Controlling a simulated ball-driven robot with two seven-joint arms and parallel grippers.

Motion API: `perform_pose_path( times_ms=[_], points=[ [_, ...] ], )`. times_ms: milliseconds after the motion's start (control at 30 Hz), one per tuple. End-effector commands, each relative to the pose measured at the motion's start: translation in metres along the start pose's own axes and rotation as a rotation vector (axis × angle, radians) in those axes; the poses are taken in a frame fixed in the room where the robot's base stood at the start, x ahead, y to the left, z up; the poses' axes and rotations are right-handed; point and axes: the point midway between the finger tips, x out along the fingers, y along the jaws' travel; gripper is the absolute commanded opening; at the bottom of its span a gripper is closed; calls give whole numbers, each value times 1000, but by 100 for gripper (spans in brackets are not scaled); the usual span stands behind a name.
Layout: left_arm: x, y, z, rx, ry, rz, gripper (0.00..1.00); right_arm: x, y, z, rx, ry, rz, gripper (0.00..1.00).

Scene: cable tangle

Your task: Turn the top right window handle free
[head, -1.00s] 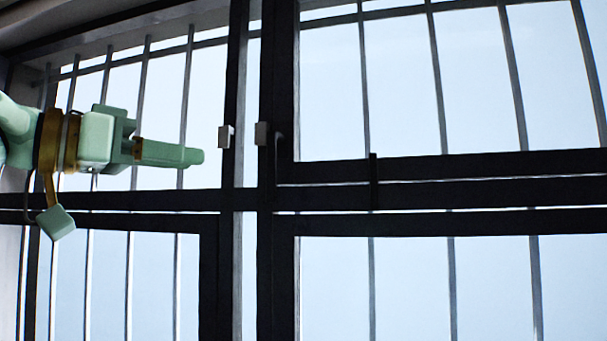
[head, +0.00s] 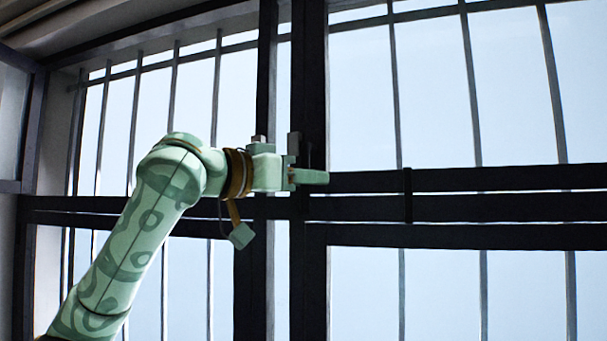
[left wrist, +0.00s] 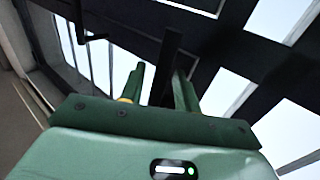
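The top right window handle has a grey base (head: 295,145) on the dark central frame, with a dark lever hanging beside it in the head view. My left gripper (head: 312,177) is at the lever's lower end, its green fingers pointing right. In the left wrist view a dark bar (left wrist: 168,62), apparently this lever, stands between the two fingers of my left gripper (left wrist: 160,88). The fingers are apart, with a light gap beside the bar, so they look open around it. Contact cannot be told. My right gripper is in neither view.
Another grey handle base (head: 259,140) sits on the left window's frame, partly behind my left gripper. Dark horizontal window rails (head: 470,208) run just below the gripper. Vertical bars (head: 474,90) stand behind the glass. A dark L-shaped handle (left wrist: 82,30) shows in the left wrist view.

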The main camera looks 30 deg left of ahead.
Motion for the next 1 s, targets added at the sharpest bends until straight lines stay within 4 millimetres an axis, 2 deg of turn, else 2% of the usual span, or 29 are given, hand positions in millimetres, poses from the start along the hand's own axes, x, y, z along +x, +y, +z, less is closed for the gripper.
perform_pose_path(
  times_ms=[167,200,300,333,667,1000],
  points=[
    [0,0,1,0,-1,0,32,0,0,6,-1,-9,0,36],
    [0,0,1,0,-1,0,29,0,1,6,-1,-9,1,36],
    [0,0,0,0,-1,0,1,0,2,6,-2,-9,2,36],
    [0,0,0,0,-1,0,0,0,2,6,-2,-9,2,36],
    [1,1,1,-19,12,0,0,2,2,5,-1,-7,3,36],
    [7,10,1,-179,121,2,0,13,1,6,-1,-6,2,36]
  ],
)
